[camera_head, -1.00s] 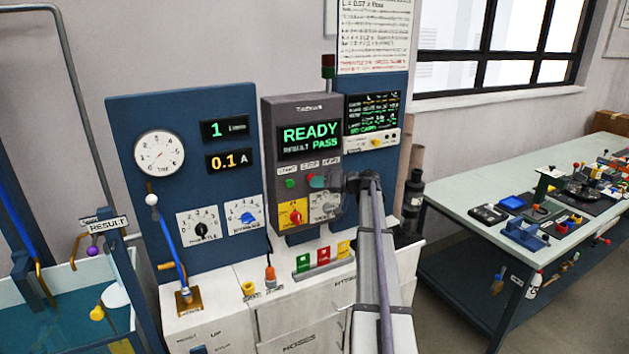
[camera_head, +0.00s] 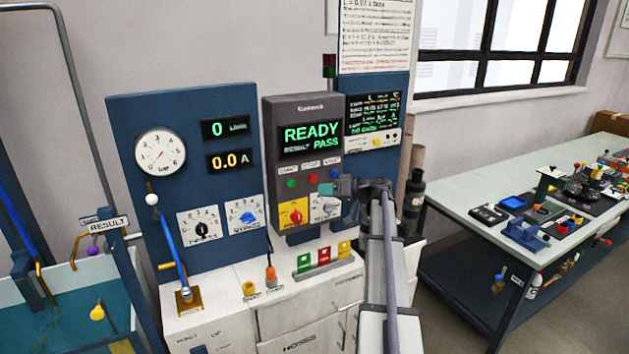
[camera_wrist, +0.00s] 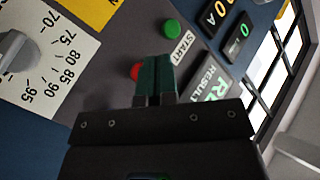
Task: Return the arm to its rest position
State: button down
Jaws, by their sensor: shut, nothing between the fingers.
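My gripper (camera_head: 338,187) is in front of the grey control box (camera_head: 292,108), just right of its row of buttons. Its dark teal fingers are together and empty in the wrist view (camera_wrist: 157,76). The fingers partly cover the red button (camera_wrist: 136,71) there, and the green START button (camera_wrist: 173,28) is clear beyond them. In the head view the red button (camera_head: 313,179) shows uncovered, left of the fingertips. I cannot tell the exact gap between fingertips and panel. My arm reaches up from the bottom of the head view.
The screen reads READY, RESULT PASS. The blue panel (camera_head: 215,140) has a gauge (camera_head: 160,155) and readouts at 0 and 0.0 A. Below the box are the white cabinet (camera_head: 215,305) and colored cards (camera_head: 323,257). A workbench (camera_head: 465,192) with tools stands right.

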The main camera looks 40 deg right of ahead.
jog(key=s+a+f+m+g+h, duration=0.2)
jog(key=s+a+f+g, duration=0.35)
jog(key=a, duration=0.45)
jog(key=s+a+f+m+g+h, duration=0.2)
jog(key=s+a+f+g, duration=0.2)
jog(key=s+a+f, duration=0.45)
jog(key=s+a+n+g+h, duration=0.2)
jog(key=s+a, duration=0.2)
jog(key=a, duration=0.8)
jog(key=s+a+n+g+h, duration=0.2)
jog(key=s+a, duration=0.3)
jog(key=a, duration=0.8)
jog(key=shift+s+f+h, duration=0.2)
jog(key=shift+f+h, duration=0.15)
jog(key=shift+h, duration=0.35)
jog(key=shift+a, duration=0.1)
